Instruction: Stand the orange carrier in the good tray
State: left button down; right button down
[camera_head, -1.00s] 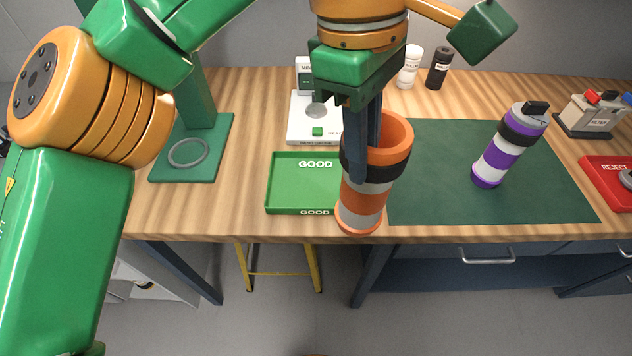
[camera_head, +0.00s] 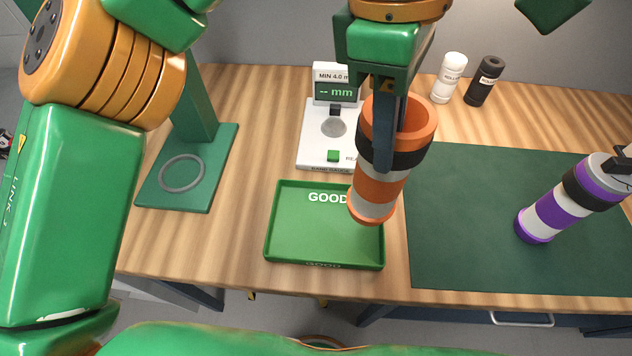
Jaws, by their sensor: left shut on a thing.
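The orange carrier (camera_head: 381,188) is a tube with orange and pale bands, a black band and an open orange top. My left gripper (camera_head: 384,150) is shut on its upper wall, one dark finger showing on the outside. The carrier is nearly upright, its top leaning a little right in the picture. Its lower end overlaps the right side of the good tray (camera_head: 310,243), and it appears held above it. The tray is green, shallow and empty where I see it; the carrier hides part of its right rim. My right gripper is out of view.
A white gauge (camera_head: 314,150) stands just behind the tray. A green stand with a ring (camera_head: 216,172) is at left. A purple-banded carrier (camera_head: 560,215) stands at right on a dark green mat (camera_head: 470,230). White (camera_head: 449,78) and black (camera_head: 484,82) bottles stand behind.

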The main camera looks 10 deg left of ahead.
pick_arm(q)
jog(key=w+a+f, duration=0.2)
jog(key=a+f, duration=0.7)
jog(key=f, duration=0.2)
jog(key=shift+a+p, duration=0.35)
jog(key=shift+p, duration=0.1)
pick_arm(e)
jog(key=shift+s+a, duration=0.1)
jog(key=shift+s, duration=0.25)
pick_arm(q)
jog(key=shift+f, duration=0.25)
jog(key=c, duration=0.9)
grip_release()
jog(key=shift+r, duration=0.1)
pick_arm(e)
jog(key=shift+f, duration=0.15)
pick_arm(q)
jog(key=shift+r, duration=0.1)
